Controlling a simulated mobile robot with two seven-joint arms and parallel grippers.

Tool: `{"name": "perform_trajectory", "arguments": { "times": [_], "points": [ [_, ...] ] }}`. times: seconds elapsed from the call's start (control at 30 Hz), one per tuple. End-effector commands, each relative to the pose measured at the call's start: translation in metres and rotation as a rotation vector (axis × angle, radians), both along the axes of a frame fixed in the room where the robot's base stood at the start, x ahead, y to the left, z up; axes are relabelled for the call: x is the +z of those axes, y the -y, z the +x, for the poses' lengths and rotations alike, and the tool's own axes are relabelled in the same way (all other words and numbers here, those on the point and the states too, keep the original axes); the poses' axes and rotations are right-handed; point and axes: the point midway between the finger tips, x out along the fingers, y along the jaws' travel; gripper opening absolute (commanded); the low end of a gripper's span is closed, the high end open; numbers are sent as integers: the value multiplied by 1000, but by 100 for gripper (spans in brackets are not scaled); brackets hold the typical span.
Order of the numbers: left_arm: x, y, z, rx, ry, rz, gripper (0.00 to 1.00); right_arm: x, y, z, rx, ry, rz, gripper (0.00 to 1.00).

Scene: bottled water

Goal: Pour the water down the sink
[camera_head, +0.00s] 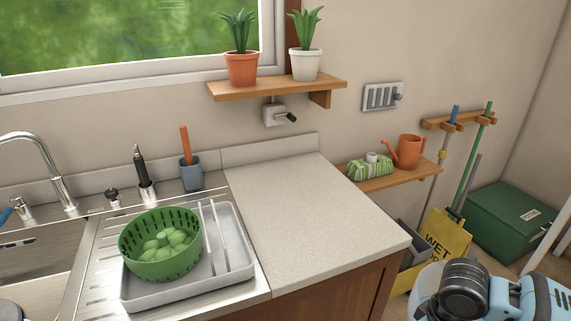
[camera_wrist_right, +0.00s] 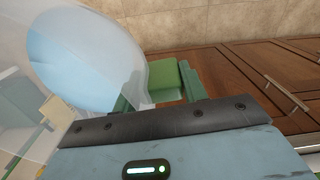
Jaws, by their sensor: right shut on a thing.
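The sink (camera_head: 45,262) is a steel basin at the left edge of the head view, with a curved steel tap (camera_head: 55,165) behind it. A large clear bottle (camera_wrist_right: 85,55) with bluish water fills the upper left of the right wrist view, tilted in that picture. My right gripper (camera_wrist_right: 158,82), with green fingers, is shut on the bottle; the exact grip is partly hidden. In the head view, part of the pale bottle (camera_head: 427,285) shows beside my right arm at the bottom right, far from the sink. My left gripper is not in view.
A grey rack (camera_head: 235,262) with a green colander (camera_head: 160,245) stands on the drainer beside the sink. The pale worktop (camera_head: 310,215) is clear. A shelf (camera_head: 275,87) with two potted plants hangs above it. A yellow wet-floor sign (camera_head: 445,240) and green box (camera_head: 510,225) stand at right.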

Motion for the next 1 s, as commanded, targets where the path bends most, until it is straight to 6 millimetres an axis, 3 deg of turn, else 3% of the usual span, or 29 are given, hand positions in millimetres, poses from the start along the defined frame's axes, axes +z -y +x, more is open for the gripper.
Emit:
{"name": "perform_trajectory", "arguments": {
  "times": [0.2,0.4,0.7,1.0],
  "points": [
    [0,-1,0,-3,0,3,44,-31,-3,-6,-260,-7,-4,0],
    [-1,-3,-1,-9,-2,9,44,-50,-31,-9,-401,-8,-6,0],
    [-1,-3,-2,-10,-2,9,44,-56,-67,-12,-447,-5,-10,0],
    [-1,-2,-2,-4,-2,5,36,-56,-71,-13,-451,-4,-12,0]
  ]
}}
